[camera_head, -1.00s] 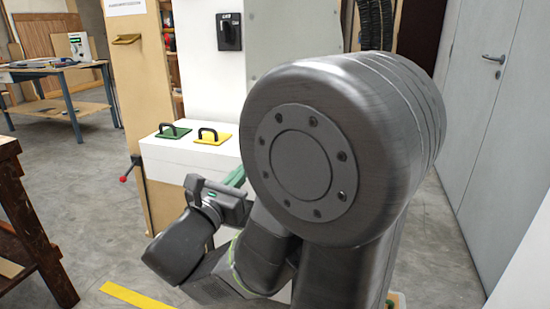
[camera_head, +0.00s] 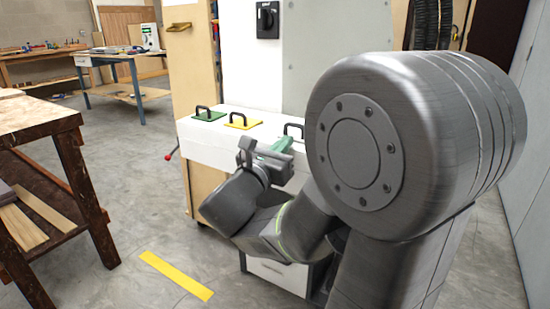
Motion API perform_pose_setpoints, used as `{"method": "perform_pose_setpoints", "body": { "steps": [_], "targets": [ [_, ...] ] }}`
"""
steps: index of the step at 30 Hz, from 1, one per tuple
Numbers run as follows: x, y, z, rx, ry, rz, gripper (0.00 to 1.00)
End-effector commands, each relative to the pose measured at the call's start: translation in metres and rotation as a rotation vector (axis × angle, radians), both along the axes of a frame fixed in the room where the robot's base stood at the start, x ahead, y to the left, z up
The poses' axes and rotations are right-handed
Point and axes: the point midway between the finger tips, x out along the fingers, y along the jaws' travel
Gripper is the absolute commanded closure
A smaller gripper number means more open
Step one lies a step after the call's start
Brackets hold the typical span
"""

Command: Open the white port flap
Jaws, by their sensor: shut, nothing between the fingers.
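The white port flap (camera_head: 302,138) is on the top of a white box, at the right end of a row of flaps. Its black handle (camera_head: 293,127) stands up, and the flap looks closed. My arm hides part of the flap's right and front side. My gripper (camera_head: 268,157) is in front of the box, just below and left of the white flap in the picture. It is shut and empty, with its fingertips not clearly visible. I cannot tell whether it touches the box.
A green flap (camera_head: 208,115) and a yellow flap (camera_head: 242,121) with black handles lie left on the white box (camera_head: 205,140). A wooden workbench (camera_head: 40,118) stands at the left. Yellow tape (camera_head: 176,275) marks open floor. My arm fills the right side.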

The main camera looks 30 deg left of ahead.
Motion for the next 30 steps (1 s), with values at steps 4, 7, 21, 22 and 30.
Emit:
{"method": "perform_pose_setpoints", "body": {
  "steps": [4,7,21,22,30],
  "targets": [
    [0.018,-0.002,0.002,0.001,0.0,-0.003,1.0],
    [0.025,-0.002,0.004,0.0,-0.001,-0.001,1.0],
    [0.03,-0.002,0.006,0.0,0.0,0.001,1.0],
    [0.029,-0.002,0.006,0.0,0.001,0.001,1.0],
    [0.03,-0.002,0.014,0.003,0.036,0.001,1.0]
  ]
}}
